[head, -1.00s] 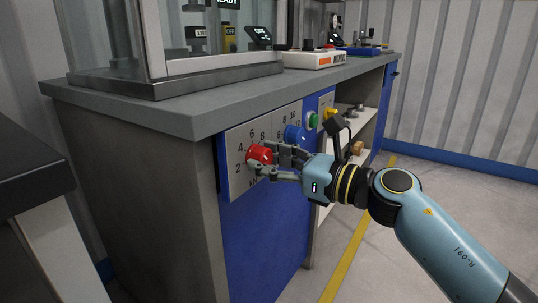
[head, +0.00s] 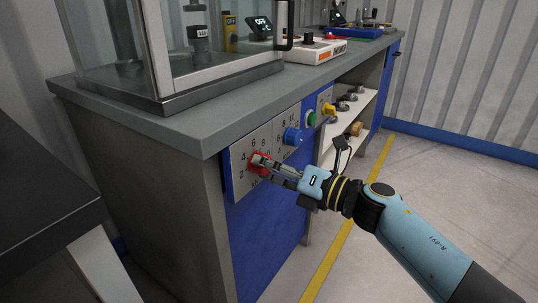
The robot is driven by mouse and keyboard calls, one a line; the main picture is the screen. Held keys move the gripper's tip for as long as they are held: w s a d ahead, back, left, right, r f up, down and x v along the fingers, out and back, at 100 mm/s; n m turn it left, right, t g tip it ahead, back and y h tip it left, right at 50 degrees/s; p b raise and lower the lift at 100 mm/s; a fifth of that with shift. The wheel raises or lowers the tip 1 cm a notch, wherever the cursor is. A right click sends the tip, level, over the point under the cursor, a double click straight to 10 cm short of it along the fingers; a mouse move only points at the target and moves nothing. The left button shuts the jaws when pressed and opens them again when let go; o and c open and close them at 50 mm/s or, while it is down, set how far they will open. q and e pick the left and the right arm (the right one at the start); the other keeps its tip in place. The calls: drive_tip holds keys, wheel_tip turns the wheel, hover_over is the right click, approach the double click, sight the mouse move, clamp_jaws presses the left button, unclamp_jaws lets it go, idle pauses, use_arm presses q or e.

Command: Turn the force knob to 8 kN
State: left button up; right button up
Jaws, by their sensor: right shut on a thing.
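The red knob (head: 255,169) is on the grey dial panel (head: 239,186) at the left end of the blue bench front. Printed numbers such as 2, 4, 6 and 8 ring it. My right gripper (head: 261,164) is shut on the red knob, its fingers covering much of it. The knob's pointer and exact setting cannot be made out. A blue knob (head: 292,136) with its own number scale sits to the right on the same panel. My left gripper is not in view.
A green button (head: 310,118) and a yellow knob (head: 328,109) are further right. The grey worktop (head: 200,128) overhangs the panel and carries a glass-sided enclosure. An open shelf (head: 345,125) holds several small parts. The floor at right is clear.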

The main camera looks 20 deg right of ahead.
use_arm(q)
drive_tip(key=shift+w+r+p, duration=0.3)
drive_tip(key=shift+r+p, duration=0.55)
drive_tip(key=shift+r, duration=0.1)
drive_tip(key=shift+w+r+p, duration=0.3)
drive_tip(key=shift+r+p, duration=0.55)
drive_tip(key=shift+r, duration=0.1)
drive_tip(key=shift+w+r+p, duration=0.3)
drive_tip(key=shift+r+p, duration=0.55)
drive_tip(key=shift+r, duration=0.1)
use_arm(e)
drive_tip(key=shift+r+m, duration=0.1)
drive_tip(key=shift+m, duration=3.7)
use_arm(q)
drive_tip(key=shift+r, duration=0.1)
use_arm(e)
drive_tip(key=o, duration=1.1)
drive_tip(key=shift+o, duration=0.2)
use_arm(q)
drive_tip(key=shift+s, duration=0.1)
